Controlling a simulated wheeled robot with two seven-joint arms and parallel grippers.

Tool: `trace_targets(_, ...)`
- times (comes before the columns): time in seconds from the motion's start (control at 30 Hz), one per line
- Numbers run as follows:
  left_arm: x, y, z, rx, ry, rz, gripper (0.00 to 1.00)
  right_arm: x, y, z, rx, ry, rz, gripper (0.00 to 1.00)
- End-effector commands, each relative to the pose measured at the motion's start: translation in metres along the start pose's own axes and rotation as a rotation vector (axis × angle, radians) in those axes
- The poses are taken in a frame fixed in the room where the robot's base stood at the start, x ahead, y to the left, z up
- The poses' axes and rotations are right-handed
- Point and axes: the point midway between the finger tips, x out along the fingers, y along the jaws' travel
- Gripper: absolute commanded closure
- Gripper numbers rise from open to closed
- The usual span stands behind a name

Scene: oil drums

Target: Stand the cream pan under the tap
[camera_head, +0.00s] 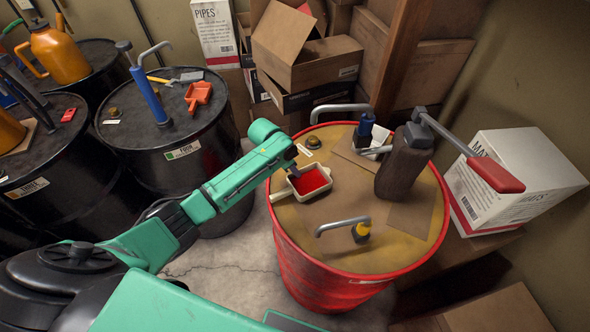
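The cream pan (293,187) is a small, shallow, rectangular pan with a red inside. It sits on the tan top of the red drum (325,262), left of centre, its short handle pointing left. My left gripper (293,170) reaches in from the left, its dark tip at the pan's back left edge. I cannot tell whether its fingers are open or closed on the rim. Which is the tap is unclear. My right gripper is out of view.
A dark brown hand pump (403,165) with a red-gripped lever stands on the drum's right side. Cardboard boxes (305,55) stand behind; a white box (512,180) is at right.

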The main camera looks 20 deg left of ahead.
Motion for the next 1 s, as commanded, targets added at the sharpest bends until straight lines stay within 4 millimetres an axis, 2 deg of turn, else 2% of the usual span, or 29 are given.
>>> trace_targets(0.17,0.004,0.0,0.001,0.0,0.001,0.0,1.0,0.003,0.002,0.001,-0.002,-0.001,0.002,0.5)
trace_targets(0.3,0.004,0.0,0.001,0.0,0.001,0.0,0.6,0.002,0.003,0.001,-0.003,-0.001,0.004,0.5)
trace_targets(0.6,0.003,0.0,0.002,0.0,0.0,0.0,0.6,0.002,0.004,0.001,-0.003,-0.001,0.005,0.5)
trace_targets(0.73,-0.006,-0.001,0.002,0.0,0.001,-0.001,0.6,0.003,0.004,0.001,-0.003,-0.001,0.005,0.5)
trace_targets(0.87,-0.032,-0.001,0.002,0.003,0.003,-0.003,0.6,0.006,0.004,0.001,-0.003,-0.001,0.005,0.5)
trace_targets(1.0,-0.073,-0.001,0.003,0.003,0.003,-0.005,0.6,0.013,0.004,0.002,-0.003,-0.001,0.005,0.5)
